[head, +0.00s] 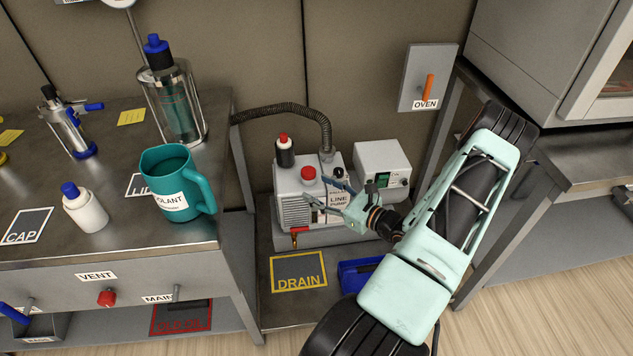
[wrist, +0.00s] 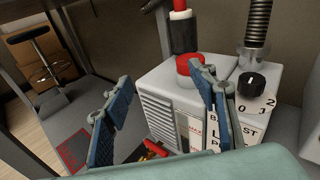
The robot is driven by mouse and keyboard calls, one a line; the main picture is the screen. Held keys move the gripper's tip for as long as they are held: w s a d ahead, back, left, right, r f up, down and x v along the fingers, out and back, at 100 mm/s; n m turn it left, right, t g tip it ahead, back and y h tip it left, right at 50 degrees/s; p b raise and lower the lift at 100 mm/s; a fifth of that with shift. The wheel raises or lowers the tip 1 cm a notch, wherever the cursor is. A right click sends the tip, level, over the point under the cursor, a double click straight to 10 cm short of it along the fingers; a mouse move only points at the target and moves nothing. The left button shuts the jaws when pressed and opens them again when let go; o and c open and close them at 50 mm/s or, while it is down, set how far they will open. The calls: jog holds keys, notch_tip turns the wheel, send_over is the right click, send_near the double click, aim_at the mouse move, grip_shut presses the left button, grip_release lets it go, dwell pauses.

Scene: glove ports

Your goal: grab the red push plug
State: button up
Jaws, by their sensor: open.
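The red push plug (head: 308,173) is a round red knob on top of the pale grey line pump (head: 292,208). In the wrist view the plug (wrist: 188,66) stands upright on the pump's top, just behind and left of the right finger, which overlaps its right edge. My gripper (head: 318,191) is open and empty, in front of the pump in the head view. In the wrist view its two blue-padded fingers (wrist: 161,72) are spread wide, with the pump's louvred side showing between them. I cannot tell whether a finger touches the pump.
A red-handled drain valve (head: 298,232) is low on the pump's front. A bench (head: 225,130) stands left.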

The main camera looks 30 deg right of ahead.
aim_at(313, 174)
jog(key=w+d+m, duration=0.1)
jog(key=w+d+f+h+b, duration=0.1)
jog(key=w+m+t, duration=0.1)
jog(key=w, duration=0.1)
jog(key=shift+d+f+m+h+b, duration=0.3)
jog(key=shift+d+h+b, duration=0.1)
jog(key=w, duration=0.2)
jog(key=w+b, duration=0.1)
jog(key=w, duration=0.1)
jog(key=w+b, duration=0.1)
jog(key=shift+w+a, duration=0.25)
jog(key=shift+w, duration=0.15)
jog(key=c, duration=1.2)
